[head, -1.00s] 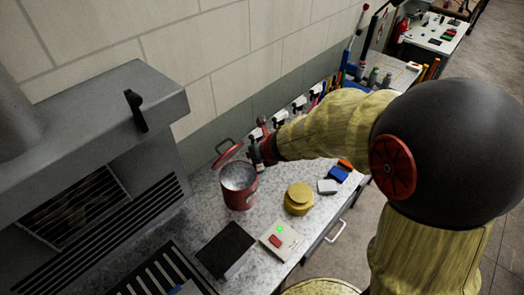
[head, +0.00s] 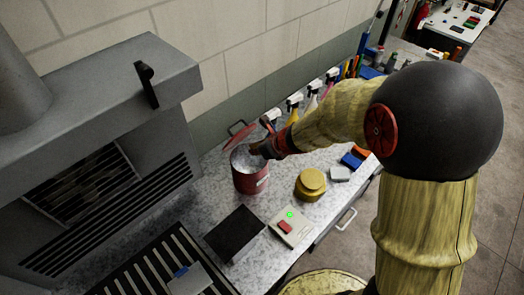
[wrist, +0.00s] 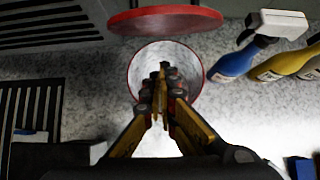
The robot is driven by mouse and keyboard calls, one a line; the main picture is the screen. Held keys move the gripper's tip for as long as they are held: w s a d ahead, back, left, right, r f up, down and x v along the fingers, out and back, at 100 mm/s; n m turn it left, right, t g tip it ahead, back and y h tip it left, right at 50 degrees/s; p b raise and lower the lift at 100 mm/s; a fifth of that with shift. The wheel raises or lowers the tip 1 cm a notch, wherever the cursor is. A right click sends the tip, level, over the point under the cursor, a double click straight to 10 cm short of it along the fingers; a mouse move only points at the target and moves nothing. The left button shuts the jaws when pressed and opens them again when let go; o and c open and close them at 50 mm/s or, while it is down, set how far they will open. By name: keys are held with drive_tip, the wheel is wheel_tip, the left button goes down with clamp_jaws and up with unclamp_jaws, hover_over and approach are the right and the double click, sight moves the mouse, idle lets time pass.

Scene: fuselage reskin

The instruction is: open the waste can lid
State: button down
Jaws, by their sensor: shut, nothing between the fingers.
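The red waste can (head: 250,183) stands on the speckled counter near the wall. Its lid (head: 240,136) is tilted up at the back of the can, and the pale inside of the can shows. In the wrist view the red lid (wrist: 165,20) stands beyond the can's round opening (wrist: 146,62). My gripper (wrist: 161,75) is shut and empty, with its fingertips over the opening. In the head view my gripper (head: 257,148) is at the can's right rim; whether it touches the rim I cannot tell.
A yellow round container (head: 310,184) and a box with a red button and green light (head: 291,227) stand right of the can. A dark plate (head: 235,233) lies in front. Spray bottles (head: 294,106) line the wall. A grey hooded unit (head: 100,150) is at left.

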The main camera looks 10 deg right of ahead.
drive_tip(key=w+a+r, duration=0.1)
drive_tip(key=w+r+p, duration=0.1)
drive_tip(key=shift+w+a+r, duration=0.1)
drive_tip(key=shift+w+a, duration=0.25)
drive_tip(key=shift+a, duration=0.05)
drive_tip(key=shift+r+p, duration=0.1)
drive_tip(key=shift+p, duration=0.4)
